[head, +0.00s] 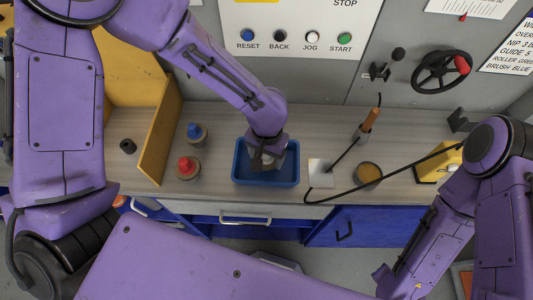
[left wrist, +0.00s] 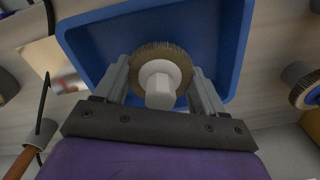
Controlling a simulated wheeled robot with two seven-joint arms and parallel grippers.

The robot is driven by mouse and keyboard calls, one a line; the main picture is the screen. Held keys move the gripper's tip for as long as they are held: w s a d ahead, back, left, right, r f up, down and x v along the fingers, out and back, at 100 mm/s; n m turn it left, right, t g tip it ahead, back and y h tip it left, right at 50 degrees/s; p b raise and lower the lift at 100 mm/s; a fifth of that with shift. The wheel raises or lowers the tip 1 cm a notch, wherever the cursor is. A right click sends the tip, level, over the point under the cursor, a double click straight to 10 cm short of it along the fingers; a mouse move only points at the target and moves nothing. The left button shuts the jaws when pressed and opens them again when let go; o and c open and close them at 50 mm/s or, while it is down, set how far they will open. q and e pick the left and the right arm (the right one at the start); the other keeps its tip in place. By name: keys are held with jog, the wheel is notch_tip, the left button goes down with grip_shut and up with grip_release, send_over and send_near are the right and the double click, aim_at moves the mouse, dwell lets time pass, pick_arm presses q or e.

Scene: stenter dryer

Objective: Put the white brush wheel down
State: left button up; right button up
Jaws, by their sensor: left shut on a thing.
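The white brush wheel (left wrist: 160,76) has a white hub and a ring of tan bristles. In the left wrist view it sits between the two fingers of my left gripper (left wrist: 162,92), which is shut on it. In the head view my left gripper (head: 264,160) is over the blue tray (head: 266,183), and the wheel is mostly hidden under it. The tray's blue floor and walls surround the wheel in the left wrist view. I cannot tell whether the wheel touches the tray floor. My right gripper is not in view.
Left of the tray stand a red-topped wheel (head: 187,168) and a blue-topped wheel (head: 196,133). Right of it are a white plate (head: 320,173), a black cable, a round tan-topped piece (head: 368,173) and an orange-handled tool (head: 370,120). A yellow divider (head: 160,135) stands at left.

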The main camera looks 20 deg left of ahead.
pick_arm(q)
jog(key=shift+f, duration=0.15)
jog(key=o, duration=1.2)
jog(key=shift+r, duration=0.35)
notch_tip(320, 180, up, 12)
jog(key=shift+s+d+f, duration=0.1)
jog(key=shift+f, duration=0.05)
jog(key=shift+f, duration=0.1)
